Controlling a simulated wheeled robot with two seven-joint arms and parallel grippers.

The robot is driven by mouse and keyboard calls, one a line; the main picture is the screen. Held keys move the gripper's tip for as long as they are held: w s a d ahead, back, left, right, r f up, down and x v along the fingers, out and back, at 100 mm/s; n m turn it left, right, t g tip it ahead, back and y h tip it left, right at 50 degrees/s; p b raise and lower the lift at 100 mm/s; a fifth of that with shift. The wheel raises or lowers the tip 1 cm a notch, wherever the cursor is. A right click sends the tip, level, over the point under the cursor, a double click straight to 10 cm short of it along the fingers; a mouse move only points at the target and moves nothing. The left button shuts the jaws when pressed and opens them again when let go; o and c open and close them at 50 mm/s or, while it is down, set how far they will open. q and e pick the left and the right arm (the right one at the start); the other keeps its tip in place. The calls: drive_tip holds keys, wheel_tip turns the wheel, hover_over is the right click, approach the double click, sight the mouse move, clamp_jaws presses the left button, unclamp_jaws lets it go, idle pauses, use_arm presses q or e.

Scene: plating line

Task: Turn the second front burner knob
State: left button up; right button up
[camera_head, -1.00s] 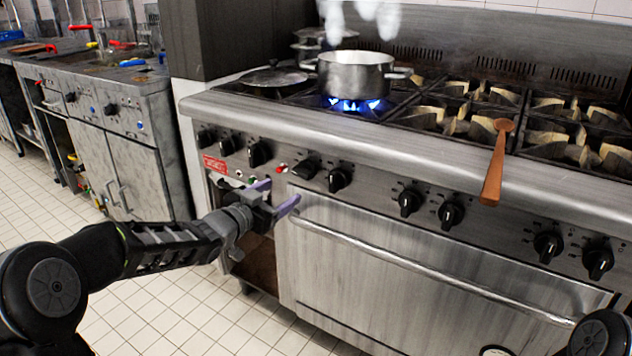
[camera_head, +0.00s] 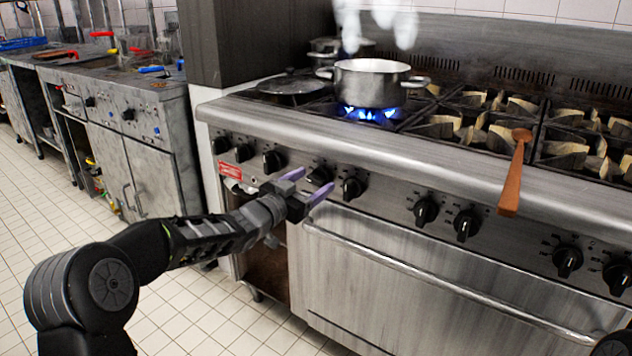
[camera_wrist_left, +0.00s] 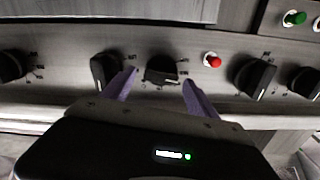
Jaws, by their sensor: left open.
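Black burner knobs run in a row along the steel stove's front panel (camera_head: 390,192). My left gripper (camera_head: 306,185) is open, with its two purple fingers pointing at the panel by one black knob (camera_head: 320,175). In the left wrist view, this knob (camera_wrist_left: 162,69) shows between the tips of my left gripper (camera_wrist_left: 160,85). Contact cannot be told. A neighbouring knob (camera_wrist_left: 105,70) is close beside one finger there; it also shows in the head view (camera_head: 352,188). No knob is gripped. My right gripper is out of view.
A pot (camera_head: 370,84) stands over a lit blue flame (camera_head: 368,113). A wooden spatula (camera_head: 512,180) overhangs the stove's front edge. The oven handle (camera_head: 430,275) runs below the knobs. A red button (camera_wrist_left: 212,60) is near the fingers. Tiled floor (camera_head: 185,300) at left is clear.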

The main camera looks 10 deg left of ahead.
use_arm(q)
drive_tip(key=shift+x, duration=1.1)
drive_tip(key=shift+c, duration=0.2)
drive_tip(key=c, duration=1.3)
